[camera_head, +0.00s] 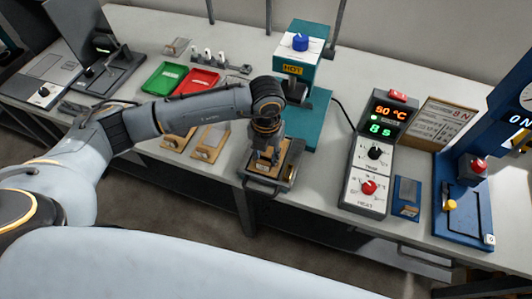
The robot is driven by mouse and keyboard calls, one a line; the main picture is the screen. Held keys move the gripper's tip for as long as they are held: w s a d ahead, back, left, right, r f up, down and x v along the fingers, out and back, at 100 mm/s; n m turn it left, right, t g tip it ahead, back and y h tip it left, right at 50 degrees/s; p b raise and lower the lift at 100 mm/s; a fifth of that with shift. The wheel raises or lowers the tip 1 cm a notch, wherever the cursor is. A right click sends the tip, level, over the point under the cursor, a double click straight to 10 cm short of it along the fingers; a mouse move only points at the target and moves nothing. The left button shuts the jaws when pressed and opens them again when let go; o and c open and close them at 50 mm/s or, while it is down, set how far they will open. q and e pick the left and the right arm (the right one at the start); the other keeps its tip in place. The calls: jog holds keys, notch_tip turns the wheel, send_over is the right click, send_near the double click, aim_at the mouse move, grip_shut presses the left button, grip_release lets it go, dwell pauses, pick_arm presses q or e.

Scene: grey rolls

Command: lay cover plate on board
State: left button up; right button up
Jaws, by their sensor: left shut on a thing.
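My left gripper (268,158) points down over a dark metal fixture (287,178) at the front edge of the bench. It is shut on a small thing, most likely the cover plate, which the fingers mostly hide. A tan board (260,166) shows in the fixture, right under and around the fingertips. I cannot tell whether the held piece touches the board. Two more tan boards with grey parts on them, one (178,139) and another (211,141), lie to the left. My right gripper is out of view.
A teal press (299,62) marked HOT stands just behind the fixture. Green (164,78) and red (196,81) trays lie behind my left arm.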

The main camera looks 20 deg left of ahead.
pick_arm(q)
jog(key=o, duration=1.2)
notch_tip(320, 180, up, 12)
jog(key=shift+f, duration=0.1)
jog(key=shift+d, duration=0.1)
